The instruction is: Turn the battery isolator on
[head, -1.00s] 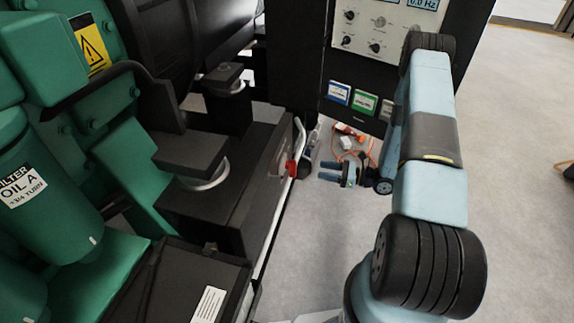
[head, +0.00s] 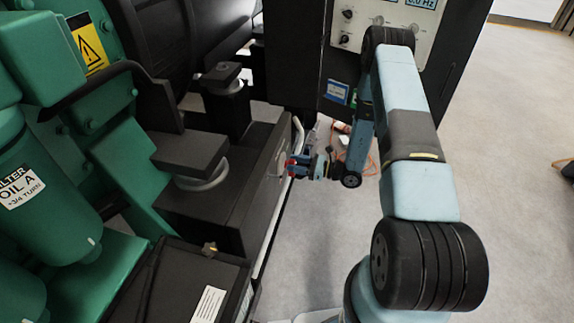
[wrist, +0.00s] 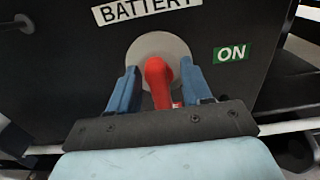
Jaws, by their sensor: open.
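The battery isolator has a red handle (wrist: 158,82) on a round grey plate (wrist: 150,48), under a white BATTERY label (wrist: 146,9). A green ON label (wrist: 231,54) is to the right of the plate. In the wrist view the handle points roughly down toward me. My gripper (wrist: 158,88) is open, with one blue finger on each side of the handle. I cannot tell whether either finger touches it. In the head view my gripper (head: 291,168) is at the side of the black base frame, and a bit of the red handle (head: 290,163) shows at its tips.
The green engine (head: 100,150) and black base frame (head: 225,200) fill the left. A control panel (head: 392,30) stands at the back. An orange cable (head: 372,165) lies on the floor behind my gripper.

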